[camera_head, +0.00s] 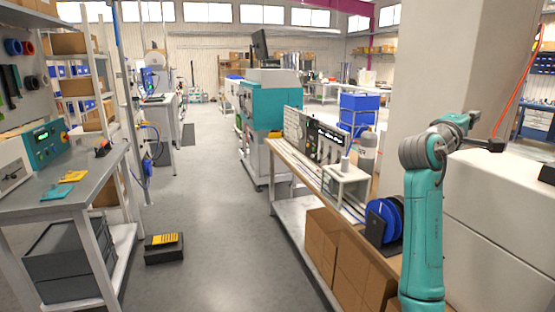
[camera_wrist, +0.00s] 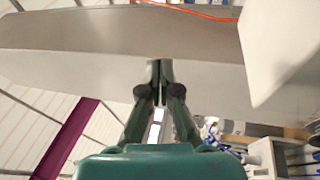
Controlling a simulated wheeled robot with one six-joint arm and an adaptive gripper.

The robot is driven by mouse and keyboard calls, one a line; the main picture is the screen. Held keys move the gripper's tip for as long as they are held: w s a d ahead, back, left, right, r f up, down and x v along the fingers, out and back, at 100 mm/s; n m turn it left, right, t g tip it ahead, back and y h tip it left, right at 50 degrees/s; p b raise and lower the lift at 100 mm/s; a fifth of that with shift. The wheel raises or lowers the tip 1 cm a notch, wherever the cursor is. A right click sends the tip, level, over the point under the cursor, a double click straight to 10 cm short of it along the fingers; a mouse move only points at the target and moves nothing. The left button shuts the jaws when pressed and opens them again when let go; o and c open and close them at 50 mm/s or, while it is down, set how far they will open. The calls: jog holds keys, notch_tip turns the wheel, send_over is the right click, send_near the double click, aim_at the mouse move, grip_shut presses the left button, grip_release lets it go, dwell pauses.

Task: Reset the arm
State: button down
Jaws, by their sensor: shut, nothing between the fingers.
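My teal arm (camera_head: 422,235) rises at the right of the head view, bends at its upper joint and reaches right. My gripper (camera_head: 497,145) is a small dark shape at its end, in front of the white block. In the wrist view my gripper (camera_wrist: 159,68) has its two dark fingers together at the tips, with nothing between them. It is clear of the bench. A blue cable reel (camera_head: 378,228) stands on the bench just left of my arm.
The workbench (camera_head: 290,165) holds a small white stand (camera_head: 346,180); brown boxes (camera_head: 322,240) stand below. A pale pillar (camera_head: 440,70) and a white block (camera_head: 505,220) are close to my arm. A grey table (camera_head: 60,195) is left. The aisle floor (camera_head: 215,180) is largely clear.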

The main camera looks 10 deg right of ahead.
jog(key=w+a+f+n+t+y, duration=0.1)
jog(key=w+a+f+t, duration=0.15)
jog(key=f, duration=0.65)
jog(key=w+a+f+n+t+y, duration=0.15)
jog(key=a+f, duration=0.25)
jog(key=f, duration=0.4)
jog(key=s+a+f+n+t+y, duration=0.1)
jog(key=s+a+f+t+y, duration=0.2)
jog(key=a+f, duration=0.5)
jog(key=s+a+f+y, duration=0.3)
jog(key=s+a+f, duration=0.2)
jog(key=f, duration=0.7)
jog(key=s+a+f+n+t+y, duration=0.15)
jog(key=s+a+f+y, duration=0.35)
jog(key=f, duration=0.6)
jog(key=s+a+f+m+y, duration=0.2)
jog(key=s+a+f, duration=0.2)
jog(key=s+a, duration=0.45)
jog(key=s+a+f+m+y, duration=0.1)
jog(key=s+a+f, duration=0.4)
jog(key=s, duration=0.6)
jog(key=s+a+r+m+y, duration=0.1)
jog(key=s+a+r+m, duration=0.1)
jog(key=s, duration=0.9)
jog(key=s+a+r+m+y, duration=0.2)
jog(key=s+a+r+m, duration=0.1)
jog(key=s, duration=0.7)
jog(key=shift+s+r+m, duration=0.3)
jog(key=shift+s+r, duration=0.1)
jog(key=shift+r, duration=0.35)
